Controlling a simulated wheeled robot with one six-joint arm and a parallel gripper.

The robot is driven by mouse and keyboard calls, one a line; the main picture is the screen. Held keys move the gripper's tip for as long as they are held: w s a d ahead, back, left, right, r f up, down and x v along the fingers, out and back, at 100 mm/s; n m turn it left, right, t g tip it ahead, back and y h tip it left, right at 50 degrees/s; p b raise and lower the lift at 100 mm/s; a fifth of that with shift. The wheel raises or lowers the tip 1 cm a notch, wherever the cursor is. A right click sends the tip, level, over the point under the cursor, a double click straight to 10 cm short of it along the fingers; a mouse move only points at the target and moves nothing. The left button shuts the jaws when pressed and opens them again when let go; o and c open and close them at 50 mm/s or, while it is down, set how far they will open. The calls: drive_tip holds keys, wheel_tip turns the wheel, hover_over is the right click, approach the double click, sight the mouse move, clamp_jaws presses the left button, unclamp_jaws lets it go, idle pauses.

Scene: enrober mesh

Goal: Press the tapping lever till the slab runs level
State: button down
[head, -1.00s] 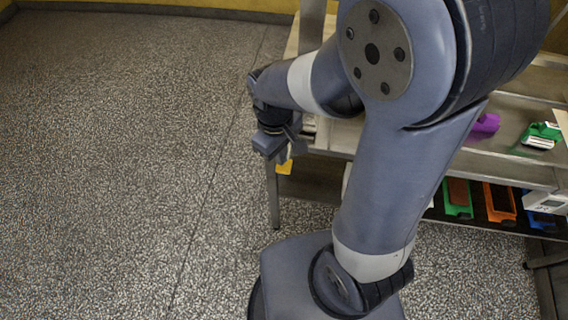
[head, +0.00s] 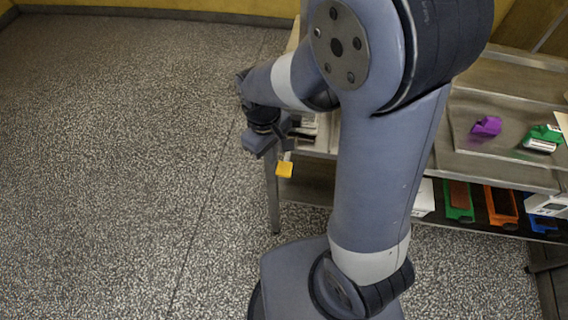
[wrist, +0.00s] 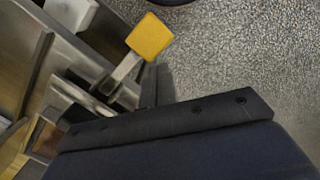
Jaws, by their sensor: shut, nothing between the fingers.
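The tapping lever's yellow square pad (head: 284,169) sticks out past the table's left end in the head view. In the wrist view the yellow pad (wrist: 149,36) sits at the end of a metal bar that runs down-left to the machine. My gripper (head: 288,143) is shut and empty, close above the pad in the head view. In the wrist view its fingertips (wrist: 157,82) show beside the lever bar, just below the pad; I cannot tell whether they touch. The slab cannot be made out; my arm hides much of the machine.
A steel table (head: 480,165) stands at the right, with a purple item (head: 487,126) and a green item (head: 543,138) on top. Its lower shelf holds green, orange and blue trays. The speckled floor (head: 120,160) at the left is clear.

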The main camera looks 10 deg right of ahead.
wheel_tip(320, 180, up, 11)
drive_tip(key=shift+w+a, duration=0.3)
drive_tip(key=shift+w, duration=0.05)
idle(0.3)
drive_tip(key=shift+f, duration=0.15)
idle(1.9)
